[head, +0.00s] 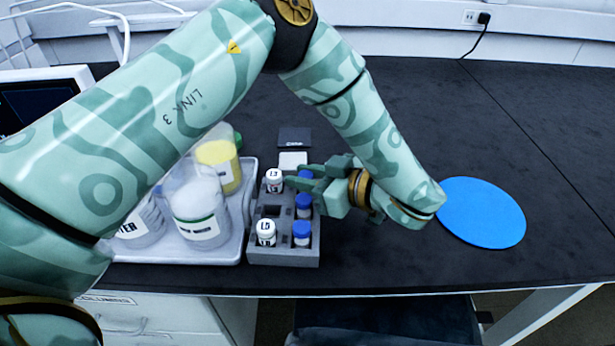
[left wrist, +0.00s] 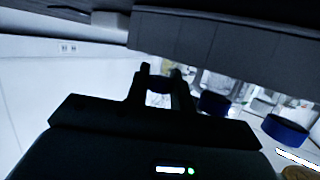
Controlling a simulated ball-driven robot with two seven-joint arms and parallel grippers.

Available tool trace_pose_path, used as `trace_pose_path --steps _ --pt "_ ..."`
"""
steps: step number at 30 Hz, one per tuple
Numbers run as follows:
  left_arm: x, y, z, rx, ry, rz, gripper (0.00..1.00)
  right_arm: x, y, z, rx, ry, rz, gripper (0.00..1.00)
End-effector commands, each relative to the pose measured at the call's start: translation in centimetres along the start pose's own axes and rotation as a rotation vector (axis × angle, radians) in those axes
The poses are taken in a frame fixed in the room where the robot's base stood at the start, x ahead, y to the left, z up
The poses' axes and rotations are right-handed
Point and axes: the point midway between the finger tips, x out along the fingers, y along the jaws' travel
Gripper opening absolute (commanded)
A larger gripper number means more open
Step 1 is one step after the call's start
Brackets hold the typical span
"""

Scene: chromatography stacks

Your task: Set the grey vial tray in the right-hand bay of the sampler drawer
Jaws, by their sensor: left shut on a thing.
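The grey vial tray (head: 284,257) stands on the black bench in the head view. It holds white-capped vials, one at the far left (head: 273,181) and one at the near left (head: 266,233), and a right-hand row of blue-capped vials (head: 303,229). My left gripper (head: 297,178) reaches in from the right over the tray's far end. It is shut on the far blue-capped vial (head: 305,175), which its fingers partly hide. In the left wrist view the fingers (left wrist: 160,87) close around something blue, with two more blue caps (left wrist: 285,130) to the right. I cannot make out the sampler drawer. My right gripper is out of view.
A light grey tray (head: 226,252) with large bottles stands directly left of the vial tray. A small black box (head: 294,138) and a white block (head: 292,160) lie behind. A blue disc (head: 482,213) lies to the right. The bench beyond is clear.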

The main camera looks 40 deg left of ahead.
Motion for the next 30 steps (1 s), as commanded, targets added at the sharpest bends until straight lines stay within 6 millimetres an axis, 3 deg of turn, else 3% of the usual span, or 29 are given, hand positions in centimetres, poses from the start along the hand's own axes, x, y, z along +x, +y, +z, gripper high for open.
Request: trace_pose_path --steps 3,4,6,20,23,30 --pt "0.0 0.0 -0.2 -0.001 0.000 0.000 0.00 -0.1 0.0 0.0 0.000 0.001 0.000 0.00" --pt "0.0 0.0 -0.1 -0.001 0.000 0.000 0.29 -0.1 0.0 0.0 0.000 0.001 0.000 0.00" --pt "0.0 0.0 -0.2 -0.001 0.000 0.000 0.45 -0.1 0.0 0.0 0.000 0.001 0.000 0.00" --pt "0.1 0.0 0.1 0.001 0.000 0.000 0.45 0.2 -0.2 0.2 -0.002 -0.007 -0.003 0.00" --pt "0.1 0.1 0.6 0.002 0.001 0.001 0.45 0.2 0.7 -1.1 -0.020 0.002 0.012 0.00" --pt "-6.8 0.2 -0.6 -0.009 0.000 0.010 0.45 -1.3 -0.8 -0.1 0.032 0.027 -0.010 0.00"
